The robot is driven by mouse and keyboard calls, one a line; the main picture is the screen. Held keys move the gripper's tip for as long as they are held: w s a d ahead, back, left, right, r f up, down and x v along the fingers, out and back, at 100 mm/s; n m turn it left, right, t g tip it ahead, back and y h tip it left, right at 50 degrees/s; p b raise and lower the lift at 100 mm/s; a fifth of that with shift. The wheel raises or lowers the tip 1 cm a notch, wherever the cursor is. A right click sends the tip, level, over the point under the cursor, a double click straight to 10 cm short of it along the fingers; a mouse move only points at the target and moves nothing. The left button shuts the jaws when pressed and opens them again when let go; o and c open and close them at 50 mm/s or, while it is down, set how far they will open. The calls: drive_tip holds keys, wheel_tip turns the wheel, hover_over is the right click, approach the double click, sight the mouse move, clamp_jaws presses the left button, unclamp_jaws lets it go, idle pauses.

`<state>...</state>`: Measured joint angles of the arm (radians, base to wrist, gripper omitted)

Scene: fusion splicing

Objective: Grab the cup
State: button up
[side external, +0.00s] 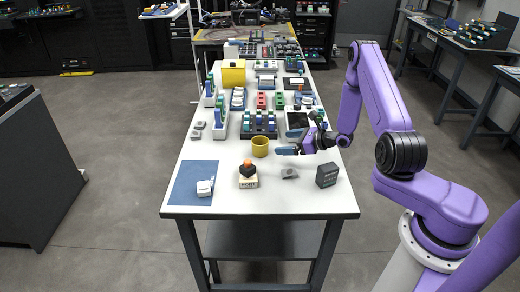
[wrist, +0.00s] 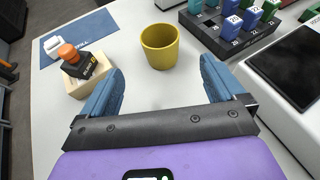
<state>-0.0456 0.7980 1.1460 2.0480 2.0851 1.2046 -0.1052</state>
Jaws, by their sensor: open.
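A yellow cup (side external: 260,147) stands upright on the white table, near its middle. In the wrist view the cup (wrist: 160,47) is ahead of my gripper, open end up. My gripper (side external: 277,151) is just to the right of the cup in the side view. Its two blue fingers show wide apart in the wrist view (wrist: 162,78), with bare table between them. The cup lies beyond the fingertips, roughly centred between them, and the fingers do not touch it in that view.
A wooden block with a black and orange piece (wrist: 80,63) stands left of the cup, close to the left finger. A black rack of blue and green pieces (wrist: 232,32) is to the right. A blue mat (side external: 192,183) lies front left. A black box (side external: 327,175) stands front right.

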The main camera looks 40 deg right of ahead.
sight(260, 147)
drive_tip(key=x, duration=0.5)
drive_tip(key=shift+w+a+f, duration=0.1)
drive_tip(key=shift+w+f, duration=0.05)
drive_tip(key=shift+w, duration=0.15)
drive_tip(key=shift+f+x, duration=0.1)
drive_tip(key=shift+x, duration=1.25)
drive_tip(key=shift+f+x, duration=0.15)
drive_tip(key=shift+x, duration=1.15)
drive_tip(key=c, duration=1.1)
drive_tip(key=shift+r, duration=0.1)
drive_tip(key=shift+c, duration=0.2)
